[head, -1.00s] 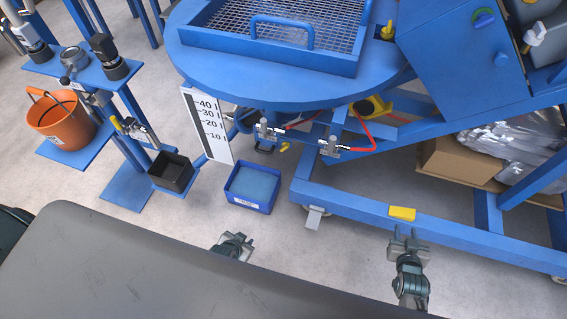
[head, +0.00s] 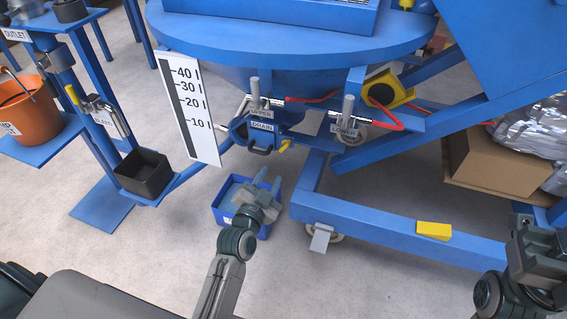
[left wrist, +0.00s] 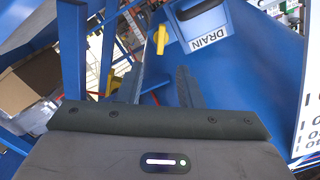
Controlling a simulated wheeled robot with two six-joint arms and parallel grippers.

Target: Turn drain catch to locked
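The drain catch is a small yellow lever (head: 286,146) just right of the DRAIN label (head: 262,127), under the round blue vessel. In the left wrist view the yellow catch (left wrist: 161,39) stands beside the drain's black handle (left wrist: 198,9) and its DRAIN label (left wrist: 208,38). My left gripper (head: 269,177) is open and empty, below the catch and over the blue bin in the head view. In the left wrist view its two fingers (left wrist: 160,86) are apart, with the catch beyond them, not touched. My right gripper (head: 522,228) is at the right edge; its fingers are unclear.
The blue bin (head: 223,213) stands on the floor below the drain. A white level scale (head: 190,108) hangs left of it. A yellow block (head: 434,230) lies on the blue frame.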

